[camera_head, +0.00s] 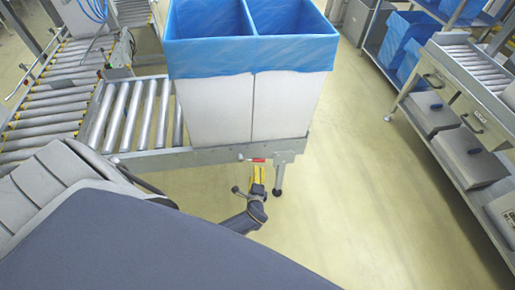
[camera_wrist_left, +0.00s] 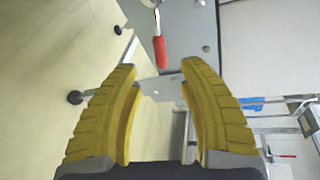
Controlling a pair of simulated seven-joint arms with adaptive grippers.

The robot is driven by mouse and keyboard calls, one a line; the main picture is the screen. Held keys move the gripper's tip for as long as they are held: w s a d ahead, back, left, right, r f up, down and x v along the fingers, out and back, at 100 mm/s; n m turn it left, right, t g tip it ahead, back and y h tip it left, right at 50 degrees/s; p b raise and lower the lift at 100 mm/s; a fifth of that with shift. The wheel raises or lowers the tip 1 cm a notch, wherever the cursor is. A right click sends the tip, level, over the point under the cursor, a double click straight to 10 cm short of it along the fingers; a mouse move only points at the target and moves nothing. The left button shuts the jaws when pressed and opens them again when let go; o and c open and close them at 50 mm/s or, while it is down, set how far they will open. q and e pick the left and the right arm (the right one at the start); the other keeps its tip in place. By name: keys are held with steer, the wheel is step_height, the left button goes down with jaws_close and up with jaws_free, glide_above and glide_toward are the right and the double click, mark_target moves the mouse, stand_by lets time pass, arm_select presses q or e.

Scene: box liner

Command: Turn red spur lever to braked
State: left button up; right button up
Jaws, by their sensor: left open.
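The red spur lever (camera_head: 258,160) is on the front rail of the roller conveyor, below the white lined boxes. In the left wrist view its red handle (camera_wrist_left: 160,52) points down the picture from a pale metal pivot, just beyond the gap between my fingertips. My left gripper (camera_head: 257,174) is just below the lever in the head view. Its yellow fingers (camera_wrist_left: 158,67) are open with the lever not between them. My right gripper is in neither view.
Two white boxes with blue liners (camera_head: 252,55) stand on the conveyor rail (camera_head: 190,157) above the lever. A conveyor leg (camera_head: 279,178) is just right of my gripper. A shelf rack (camera_head: 455,145) stands at the right. The floor (camera_head: 350,190) between is clear.

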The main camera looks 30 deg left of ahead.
mark_target(257, 160)
arm_select(q)
steer(key=x, duration=0.9)
steer(key=shift+w+a+f, duration=0.1)
steer(key=shift+w+a, duration=0.1)
steer(key=shift+w, duration=0.05)
steer(key=shift+c, duration=0.3)
jaws_close()
steer(key=shift+a, duration=0.1)
